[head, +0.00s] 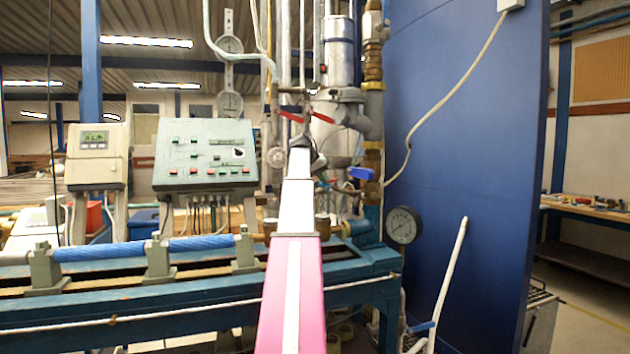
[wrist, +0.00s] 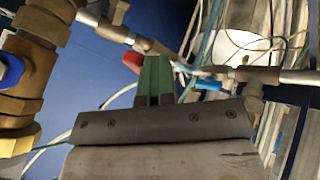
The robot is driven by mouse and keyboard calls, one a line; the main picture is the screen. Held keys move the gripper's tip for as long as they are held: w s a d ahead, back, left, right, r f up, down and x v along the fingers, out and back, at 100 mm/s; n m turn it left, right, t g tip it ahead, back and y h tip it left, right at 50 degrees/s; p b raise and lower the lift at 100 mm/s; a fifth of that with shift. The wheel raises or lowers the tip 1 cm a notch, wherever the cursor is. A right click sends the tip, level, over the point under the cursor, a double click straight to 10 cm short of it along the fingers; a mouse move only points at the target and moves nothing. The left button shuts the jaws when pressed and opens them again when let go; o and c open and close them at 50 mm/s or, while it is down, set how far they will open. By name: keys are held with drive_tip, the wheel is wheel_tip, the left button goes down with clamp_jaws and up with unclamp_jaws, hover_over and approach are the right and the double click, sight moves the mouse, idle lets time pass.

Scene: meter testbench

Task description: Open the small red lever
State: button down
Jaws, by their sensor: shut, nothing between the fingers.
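In the wrist view a small red lever end (wrist: 132,62) shows just left of the green fingertips of my gripper (wrist: 155,68). The fingers are shut together with nothing between them. They partly cover the red piece, and I cannot tell whether they touch it. In the head view two red levers, a left one (head: 290,117) and a right one (head: 323,118), sit on the upright pipes above my arm. A smaller red bit (head: 333,181) shows beside the arm's far end. My gripper is mostly hidden behind my arm there.
A blue valve handle (head: 360,173) and brass fittings (head: 373,160) stand right of my arm. A pressure gauge (head: 403,225) hangs lower right. A green control box (head: 204,155) is left, above the blue bench (head: 180,310). A blue panel (head: 470,150) closes off the right.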

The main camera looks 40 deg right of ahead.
drive_tip(key=shift+s+d+n+t, duration=0.1)
drive_tip(key=shift+s+n+t, duration=0.5)
drive_tip(key=shift+s, duration=0.5)
drive_tip(key=n, duration=0.1)
drive_tip(key=s+d+n+t, duration=0.1)
drive_tip(key=n, duration=0.1)
drive_tip(key=shift+s+t, duration=0.2)
drive_tip(key=shift+t, duration=0.1)
drive_tip(key=shift+s+d+n, duration=0.2)
drive_tip(key=shift+s+n, duration=0.05)
drive_tip(key=shift+n, duration=0.05)
drive_tip(key=shift+s+d, duration=0.1)
drive_tip(key=shift+s, duration=0.05)
drive_tip(key=shift+r, duration=0.1)
